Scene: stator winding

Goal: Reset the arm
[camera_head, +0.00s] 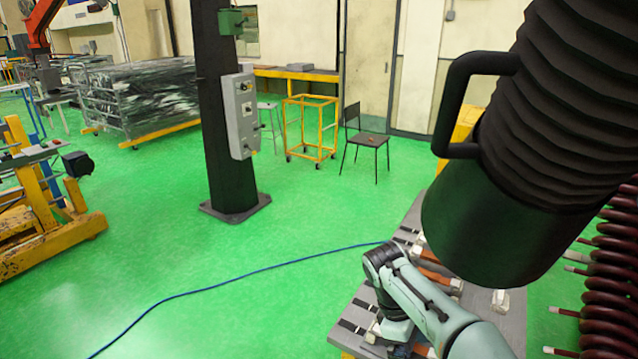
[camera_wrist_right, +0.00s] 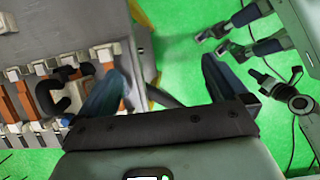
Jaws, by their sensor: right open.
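My right arm shows in the head view at the lower right, its pale green links over a grey workbench (camera_head: 349,322). Its gripper is mostly hidden there. In the right wrist view my right gripper (camera_wrist_right: 163,84) is open, with its two blue-grey fingers wide apart and nothing between them. The left finger is over the edge of the bench, which also shows in this view (camera_wrist_right: 85,18); the right finger is over the green floor. My left gripper does not show in the head view.
A large dark ribbed cylinder with a handle (camera_head: 500,215) stands close above the bench. Dark red coils (camera_head: 610,285) are at the right edge. A black pillar (camera_head: 215,110), yellow cart (camera_head: 311,130) and chair (camera_head: 367,139) stand behind. A blue cable (camera_head: 240,275) crosses the open green floor.

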